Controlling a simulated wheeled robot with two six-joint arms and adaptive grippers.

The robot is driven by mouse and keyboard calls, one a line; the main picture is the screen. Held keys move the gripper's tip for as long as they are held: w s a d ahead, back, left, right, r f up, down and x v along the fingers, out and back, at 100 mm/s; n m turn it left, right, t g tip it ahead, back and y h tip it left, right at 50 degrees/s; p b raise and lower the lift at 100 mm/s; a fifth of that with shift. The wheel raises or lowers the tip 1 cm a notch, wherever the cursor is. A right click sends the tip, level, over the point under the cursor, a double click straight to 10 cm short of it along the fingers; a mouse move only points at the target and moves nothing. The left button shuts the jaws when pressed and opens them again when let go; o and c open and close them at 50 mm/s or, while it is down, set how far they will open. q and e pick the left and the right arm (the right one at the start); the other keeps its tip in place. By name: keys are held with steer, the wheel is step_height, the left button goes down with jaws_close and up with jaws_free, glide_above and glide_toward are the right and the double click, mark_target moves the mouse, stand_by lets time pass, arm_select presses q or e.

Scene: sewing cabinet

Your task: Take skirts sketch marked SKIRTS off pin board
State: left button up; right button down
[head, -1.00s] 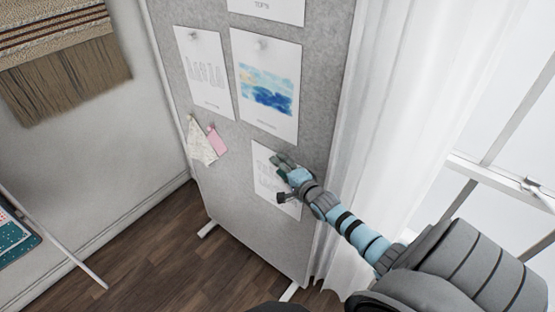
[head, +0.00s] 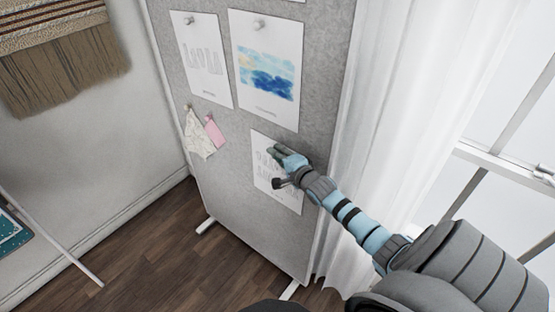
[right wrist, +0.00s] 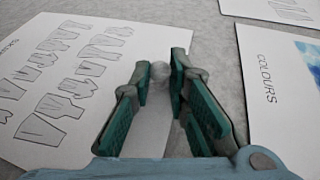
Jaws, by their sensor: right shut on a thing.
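The skirts sketch (head: 264,172) is a white sheet with rows of drawn skirt outlines, low on the grey pin board (head: 230,170). In the right wrist view the sketch (right wrist: 75,60) fills the left side, its title partly cut off at the edge. My right gripper (head: 279,153) is at the sheet's upper part and hides some of it. In the right wrist view its fingers (right wrist: 160,68) are closed around a pale round pin head (right wrist: 160,73) at the sheet's edge. The sheet looks flat against the board. My left gripper is not in view.
A colours sheet (head: 268,75) hangs above, with another drawing sheet (head: 203,60) to its left. Fabric swatches, one cream (head: 199,135) and one pink (head: 214,134), are pinned at the left. A white curtain (head: 385,130) hangs close on the right.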

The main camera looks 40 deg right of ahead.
step_height(320, 180, up, 8)
steer(key=p, duration=0.4)
steer(key=s+a, duration=0.2)
steer(key=a, duration=0.7)
steer(key=s+a+f+b, duration=0.1)
steer(key=s+a, duration=0.1)
steer(key=a, duration=0.8)
steer(key=shift+a, duration=0.25)
steer(key=shift+s, duration=0.1)
